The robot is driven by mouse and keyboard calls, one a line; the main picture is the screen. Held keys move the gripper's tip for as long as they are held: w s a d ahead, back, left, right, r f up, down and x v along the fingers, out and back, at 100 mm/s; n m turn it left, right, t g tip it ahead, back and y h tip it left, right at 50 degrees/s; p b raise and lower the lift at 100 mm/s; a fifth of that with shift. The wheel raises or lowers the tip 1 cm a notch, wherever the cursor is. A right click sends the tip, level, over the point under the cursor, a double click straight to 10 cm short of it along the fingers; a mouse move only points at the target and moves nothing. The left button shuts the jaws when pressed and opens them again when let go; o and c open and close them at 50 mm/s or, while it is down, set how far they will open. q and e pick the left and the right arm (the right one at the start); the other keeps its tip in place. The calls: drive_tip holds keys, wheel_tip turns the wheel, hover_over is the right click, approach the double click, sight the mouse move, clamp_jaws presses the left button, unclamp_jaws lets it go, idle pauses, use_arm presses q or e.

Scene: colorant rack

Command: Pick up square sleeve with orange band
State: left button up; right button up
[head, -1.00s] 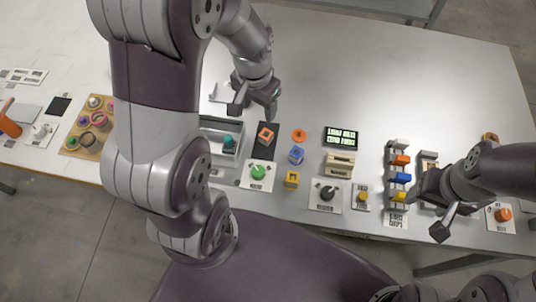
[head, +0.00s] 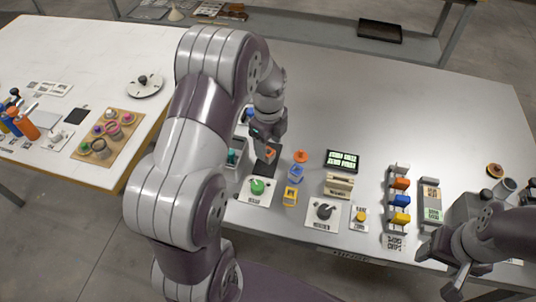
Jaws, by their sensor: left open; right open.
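The square sleeve with the orange band (head: 269,153) sits on a black mat (head: 262,169) in the head view, partly hidden by my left gripper. My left gripper (head: 266,144) is open, pointing down with its fingers right at the sleeve. I cannot tell whether they touch it or straddle it. My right gripper (head: 440,271) is open and empty at the front right edge of the table, away from the sleeve.
A blue sleeve (head: 296,174), a yellow sleeve (head: 291,196) and an orange disc (head: 300,156) stand just right of the mat. A green knob (head: 257,187) is in front. A colored block rack (head: 399,201) stands farther right. The table's back is clear.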

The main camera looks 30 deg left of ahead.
sight(268, 151)
use_arm(q)
wheel_tip(268, 151, down, 4)
drive_tip(key=shift+s+r, duration=0.1)
drive_tip(key=shift+s, duration=0.05)
drive_tip(key=c, duration=1)
drive_tip(key=shift+r, duration=0.1)
